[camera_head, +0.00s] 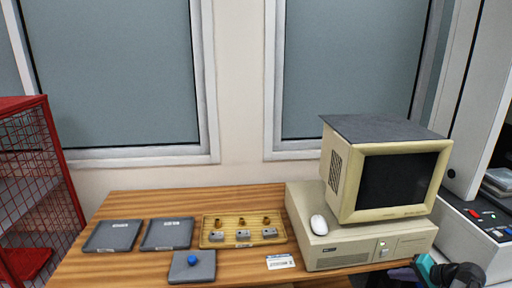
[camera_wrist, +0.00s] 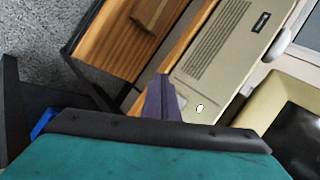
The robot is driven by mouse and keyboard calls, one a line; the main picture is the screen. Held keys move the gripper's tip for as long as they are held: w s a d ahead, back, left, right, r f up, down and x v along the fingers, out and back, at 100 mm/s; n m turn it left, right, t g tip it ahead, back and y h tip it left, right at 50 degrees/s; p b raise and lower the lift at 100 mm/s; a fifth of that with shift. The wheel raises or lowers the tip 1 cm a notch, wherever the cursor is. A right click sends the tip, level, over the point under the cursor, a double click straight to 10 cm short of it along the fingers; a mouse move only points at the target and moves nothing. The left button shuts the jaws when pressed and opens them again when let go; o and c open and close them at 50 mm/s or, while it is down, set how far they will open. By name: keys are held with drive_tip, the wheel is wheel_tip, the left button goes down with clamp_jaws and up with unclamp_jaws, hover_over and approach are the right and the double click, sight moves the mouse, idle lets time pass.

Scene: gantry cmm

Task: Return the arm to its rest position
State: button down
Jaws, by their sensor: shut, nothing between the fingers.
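My gripper (camera_head: 402,274) shows at the lower right of the head view, in front of the desk's right end and just below the computer case. Its purple fingers point left there, and teal and black parts of my arm are behind them. In the wrist view the fingers (camera_wrist: 162,84) are together at the middle, with nothing between them. The beige computer case (camera_wrist: 225,50) lies beyond them, and a small white, green-edged spot (camera_wrist: 200,108) on its front is right of the fingers. Most of my arm is out of view.
A red cage (camera_head: 40,150) stands left, a white machine (camera_head: 465,240) right.

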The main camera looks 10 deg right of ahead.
drive_tip(key=s+a+f+n+g+y, duration=0.15)
drive_tip(key=a+f+g, duration=0.25)
drive_tip(key=a+f, duration=0.85)
drive_tip(key=a+f+n+g, duration=0.35)
drive_tip(key=a+f, duration=0.55)
drive_tip(key=a, duration=0.6)
drive_tip(key=s+a+f+n+g+h, duration=0.2)
drive_tip(key=s+a+f, duration=0.4)
drive_tip(key=s, duration=0.4)
drive_tip(key=s+a+f+n+g+h, duration=0.3)
drive_tip(key=s+a+f+n+g, duration=0.1)
drive_tip(key=s+a+f, duration=0.3)
drive_tip(key=s+a+g, duration=0.1)
drive_tip(key=s+a, duration=0.1)
drive_tip(key=s, duration=0.2)
drive_tip(key=shift+a+f+n, duration=0.3)
drive_tip(key=shift+d, duration=0.1)
